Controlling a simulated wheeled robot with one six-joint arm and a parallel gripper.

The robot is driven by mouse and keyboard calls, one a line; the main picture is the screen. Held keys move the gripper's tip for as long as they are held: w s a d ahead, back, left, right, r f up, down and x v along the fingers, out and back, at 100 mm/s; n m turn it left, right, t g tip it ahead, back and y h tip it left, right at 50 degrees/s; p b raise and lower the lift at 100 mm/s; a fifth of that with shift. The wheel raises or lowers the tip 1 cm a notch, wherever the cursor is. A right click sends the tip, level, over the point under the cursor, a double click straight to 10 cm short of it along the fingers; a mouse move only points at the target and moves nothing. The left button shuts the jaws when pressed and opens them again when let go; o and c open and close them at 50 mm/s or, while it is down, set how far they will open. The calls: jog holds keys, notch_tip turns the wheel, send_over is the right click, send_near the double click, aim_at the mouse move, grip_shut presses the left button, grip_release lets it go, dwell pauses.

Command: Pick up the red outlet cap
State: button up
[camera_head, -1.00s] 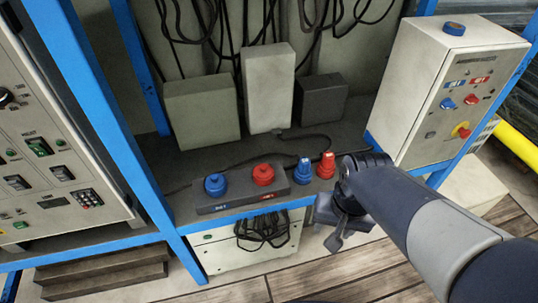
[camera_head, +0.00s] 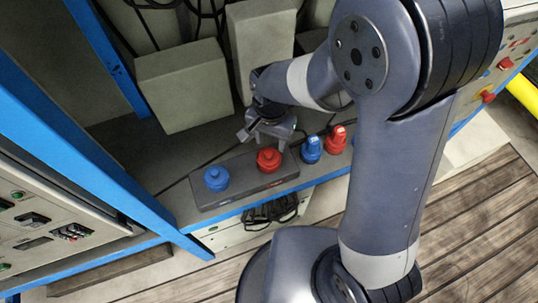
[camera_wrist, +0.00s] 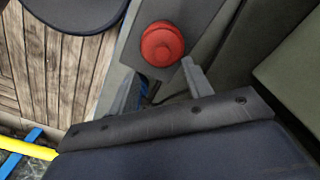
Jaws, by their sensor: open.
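The red outlet cap (camera_head: 268,161) is a round knobbed cap seated on the right end of a dark grey block on the shelf. It also shows in the wrist view (camera_wrist: 162,44), at the top middle. A similar blue cap (camera_head: 216,179) sits on the block's left end. My gripper (camera_head: 269,141) is open and empty, pointing down just behind and above the red cap. In the wrist view its two fingers (camera_wrist: 160,72) are spread apart, with the cap just beyond their tips. I cannot tell the exact height gap.
A smaller blue part (camera_head: 311,149) and a smaller red part (camera_head: 337,140) stand right of the block, close to my arm. Pale boxes (camera_head: 184,83) stand behind. A blue frame post (camera_head: 125,165) rises on the left; a blue rail edges the shelf.

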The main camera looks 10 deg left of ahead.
aim_at(269, 153)
jog(key=shift+a+f, duration=0.15)
jog(key=shift+f, duration=1.3)
jog(key=shift+a+f, duration=0.1)
jog(key=shift+f, duration=1.35)
jog(key=shift+c, duration=0.4)
grip_shut()
